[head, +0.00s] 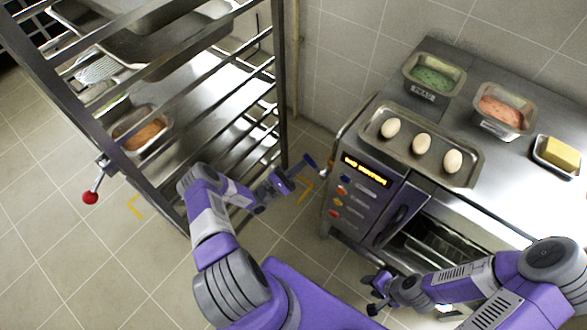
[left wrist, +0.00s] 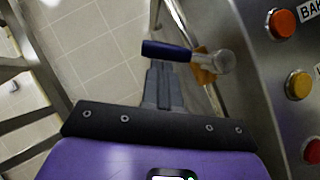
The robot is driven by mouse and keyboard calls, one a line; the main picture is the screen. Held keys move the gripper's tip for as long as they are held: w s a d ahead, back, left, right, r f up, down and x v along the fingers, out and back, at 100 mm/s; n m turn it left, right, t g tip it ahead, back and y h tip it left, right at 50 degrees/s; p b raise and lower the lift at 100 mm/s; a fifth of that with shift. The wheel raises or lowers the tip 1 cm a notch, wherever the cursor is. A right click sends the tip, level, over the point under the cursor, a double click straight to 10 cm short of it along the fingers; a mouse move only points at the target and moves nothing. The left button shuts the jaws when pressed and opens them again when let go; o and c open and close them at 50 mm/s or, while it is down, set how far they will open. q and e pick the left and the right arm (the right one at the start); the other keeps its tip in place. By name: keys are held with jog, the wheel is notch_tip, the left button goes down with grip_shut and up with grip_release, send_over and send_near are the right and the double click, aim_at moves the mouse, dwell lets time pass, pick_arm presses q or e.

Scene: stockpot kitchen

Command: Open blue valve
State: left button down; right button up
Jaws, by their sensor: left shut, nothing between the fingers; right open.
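The blue valve handle (head: 308,162) is a short blue lever beside the left front corner of the oven. In the left wrist view the blue handle (left wrist: 168,51) lies roughly crosswise, joined to a metal stem and round fitting (left wrist: 218,62) on its right. My left gripper (head: 286,183) is shut and empty. In the left wrist view its closed fingers (left wrist: 163,72) reach up to the handle; I cannot tell if they touch it. My right gripper (head: 374,295) is open and empty, low in front of the oven.
The oven (head: 352,205) has a lit display, coloured buttons and an open front. On top are a tray (head: 378,128) with three eggs, two food pans (head: 410,85) and a butter dish (head: 545,170). A metal rack (head: 280,70) with a red-knobbed lever (head: 90,197) stands left.

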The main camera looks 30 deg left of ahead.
aim_at(312, 164)
pick_arm(q)
jog(key=shift+r, duration=0.2)
dwell(0.3)
jog(key=shift+d+r+m+g+h+p, duration=0.1)
jog(key=shift+r+m+g+h+p, duration=0.15)
jog(key=shift+m+p, duration=0.25)
jog(key=shift+r+m, duration=0.1)
jog(key=shift+m, duration=0.2)
jog(key=d+r+m+g+p, duration=0.1)
jog(key=m+g+p, duration=0.1)
jog(key=m+p, duration=0.1)
jog(key=d+r+m+g+p, duration=0.1)
jog(key=r+m+g+p, duration=0.1)
jog(key=m+p, duration=0.1)
jog(key=d+r+m+g+p, duration=0.2)
jog(key=m+p, duration=0.1)
jog(key=p, duration=0.2)
jog(key=shift+s+m+h+p, duration=0.15)
jog(key=shift+m+h+p, duration=0.15)
jog(key=shift+m+h, duration=0.1)
jog(key=shift+d+r+p, duration=0.1)
jog(key=shift+d+p, duration=0.25)
